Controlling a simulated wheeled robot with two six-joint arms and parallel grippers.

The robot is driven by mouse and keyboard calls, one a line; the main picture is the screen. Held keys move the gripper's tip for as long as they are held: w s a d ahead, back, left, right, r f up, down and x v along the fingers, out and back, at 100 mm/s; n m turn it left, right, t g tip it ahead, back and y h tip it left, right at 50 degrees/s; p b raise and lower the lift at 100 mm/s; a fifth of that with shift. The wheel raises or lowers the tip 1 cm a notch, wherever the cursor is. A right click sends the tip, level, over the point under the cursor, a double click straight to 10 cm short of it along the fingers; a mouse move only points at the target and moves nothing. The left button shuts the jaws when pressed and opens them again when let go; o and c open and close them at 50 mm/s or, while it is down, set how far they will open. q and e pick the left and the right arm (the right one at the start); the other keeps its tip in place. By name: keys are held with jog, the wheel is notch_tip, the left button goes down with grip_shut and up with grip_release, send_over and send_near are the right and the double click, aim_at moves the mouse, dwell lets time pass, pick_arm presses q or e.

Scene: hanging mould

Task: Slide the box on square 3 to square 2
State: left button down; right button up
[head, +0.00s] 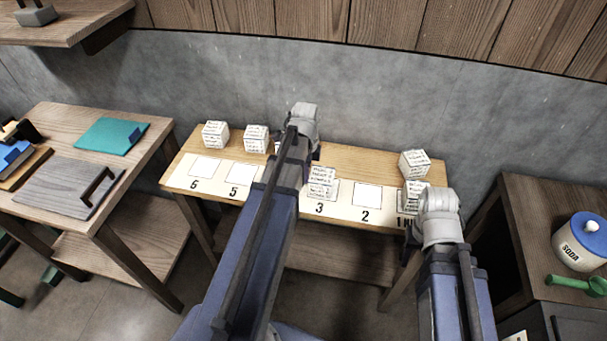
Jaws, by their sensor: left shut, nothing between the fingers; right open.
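A white box with printed text (322,182) sits at square 3 on the pale numbered strip (285,201). Square 2 (367,195) is empty, just right of that box. My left gripper (305,125) is above the table's back part, beyond the box in the picture; it is shut and empty, its fingertips mostly hidden. My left arm covers square 4 and passes close to the left of the box in the picture. My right gripper (438,210) is open at the table's right end, beside the box at square 1 (415,190); its fingers are largely hidden.
Similar boxes stand at the back, behind square 6 (215,134), behind square 5 (256,138) and at the right (414,163); another is mostly hidden by my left arm. Squares 6 and 5 are empty. A side table stands left, a cabinet with a soda jar (583,241) right.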

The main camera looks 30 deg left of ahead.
pick_arm(q)
jog(key=w+d, duration=0.1)
jog(key=d, duration=0.3)
jog(key=w+d, duration=0.2)
jog(key=d, duration=0.3)
jog(key=w+d, duration=0.1)
jog(key=d, duration=0.4)
jog(key=shift+w+d, duration=0.1)
jog(key=shift+w, duration=0.15)
